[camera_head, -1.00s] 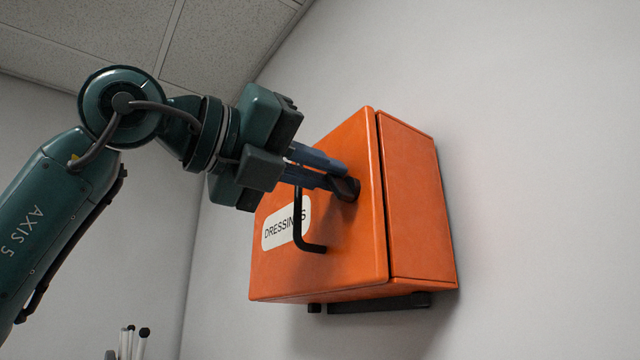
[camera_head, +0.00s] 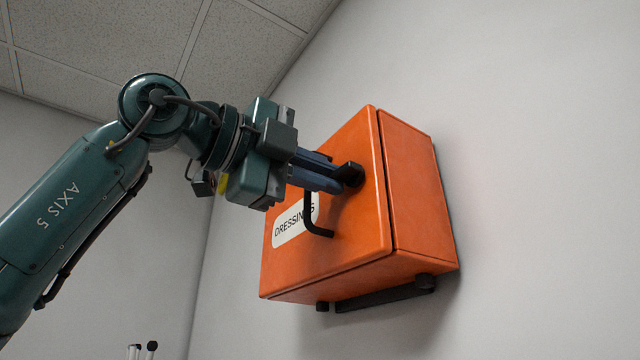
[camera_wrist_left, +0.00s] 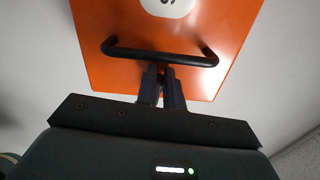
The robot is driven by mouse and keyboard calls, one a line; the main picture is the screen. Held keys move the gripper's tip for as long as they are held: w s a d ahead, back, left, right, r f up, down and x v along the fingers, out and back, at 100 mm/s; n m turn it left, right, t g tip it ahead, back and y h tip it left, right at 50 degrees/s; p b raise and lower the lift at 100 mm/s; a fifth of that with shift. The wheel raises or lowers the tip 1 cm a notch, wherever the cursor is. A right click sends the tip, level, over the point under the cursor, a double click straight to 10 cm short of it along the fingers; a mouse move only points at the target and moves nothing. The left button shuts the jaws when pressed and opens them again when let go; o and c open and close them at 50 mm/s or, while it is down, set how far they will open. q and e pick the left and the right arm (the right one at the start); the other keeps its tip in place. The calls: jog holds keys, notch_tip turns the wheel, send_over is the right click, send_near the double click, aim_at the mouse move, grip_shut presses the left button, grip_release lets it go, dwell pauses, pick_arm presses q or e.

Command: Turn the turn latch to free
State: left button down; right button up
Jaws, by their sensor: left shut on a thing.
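The orange cabinet (camera_head: 325,225) labelled "DRESSINGS" hangs on the wall. Its black turn latch (camera_head: 351,174) sits on the door front, near the edge by the side wall, beside the black bar handle (camera_head: 312,222). My left gripper (camera_head: 338,177) is shut on the latch, and its fingers hide part of it. In the left wrist view the two fingers (camera_wrist_left: 161,88) reach toward the door, close together past the handle (camera_wrist_left: 160,54); the latch is mostly hidden there. My right gripper is not in view.
A dark bar (camera_head: 385,296) runs under the cabinet, with a dark round foot beside it. White-stemmed, black-topped objects (camera_head: 150,347) show at the bottom left. The wall (camera_head: 540,180) right of the cabinet is bare.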

pick_arm(q)
jog(key=shift+d+f+n, duration=0.3)
jog(key=shift+f+n, duration=0.1)
jog(key=shift+n, duration=0.1)
jog(key=shift+b, duration=0.3)
jog(key=shift+s, duration=0.1)
jog(key=c, duration=1.7)
grip_release()
jog(key=shift+r, duration=0.1)
jog(key=shift+o, duration=0.9)
jog(key=shift+r, duration=0.1)
jog(key=shift+a, duration=0.1)
jog(key=b+v, duration=0.2)
jog(key=v, duration=1.1)
